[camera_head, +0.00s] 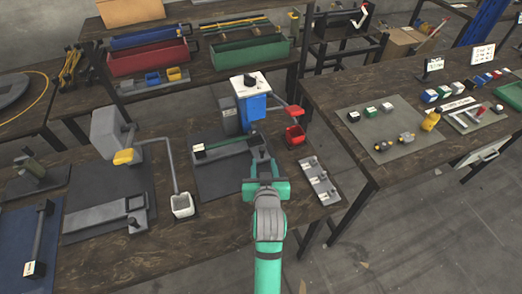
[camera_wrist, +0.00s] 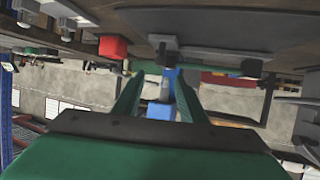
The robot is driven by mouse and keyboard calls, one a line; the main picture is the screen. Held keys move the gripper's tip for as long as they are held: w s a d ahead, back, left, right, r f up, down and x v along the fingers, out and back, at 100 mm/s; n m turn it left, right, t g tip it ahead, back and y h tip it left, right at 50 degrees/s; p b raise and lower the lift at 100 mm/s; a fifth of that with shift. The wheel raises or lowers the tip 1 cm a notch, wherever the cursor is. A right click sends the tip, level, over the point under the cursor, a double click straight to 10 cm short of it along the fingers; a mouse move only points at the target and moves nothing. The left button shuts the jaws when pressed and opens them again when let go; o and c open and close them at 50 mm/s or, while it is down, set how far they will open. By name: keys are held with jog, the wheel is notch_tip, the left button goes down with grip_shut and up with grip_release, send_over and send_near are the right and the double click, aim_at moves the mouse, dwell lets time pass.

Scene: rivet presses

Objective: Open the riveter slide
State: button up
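The nearest riveter is a press with a white top and blue body (camera_head: 252,104), standing on a dark mat on the brown table. My gripper (camera_head: 260,148) is at the right end of this base, in front of the press. In the wrist view, two green fingers (camera_wrist: 158,85) stand apart, with the blue body (camera_wrist: 165,78) showing beyond the gap. A dark green bar crosses near the fingertips; I cannot tell whether they touch it.
Red (camera_head: 150,56) and green (camera_head: 250,48) toolboxes stand behind.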

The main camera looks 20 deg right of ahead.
aim_at(262, 151)
jog(key=x, duration=0.9)
jog(key=shift+w+d, duration=0.15)
jog(key=shift+w, duration=0.05)
grip_shut()
jog(key=shift+s, duration=0.1)
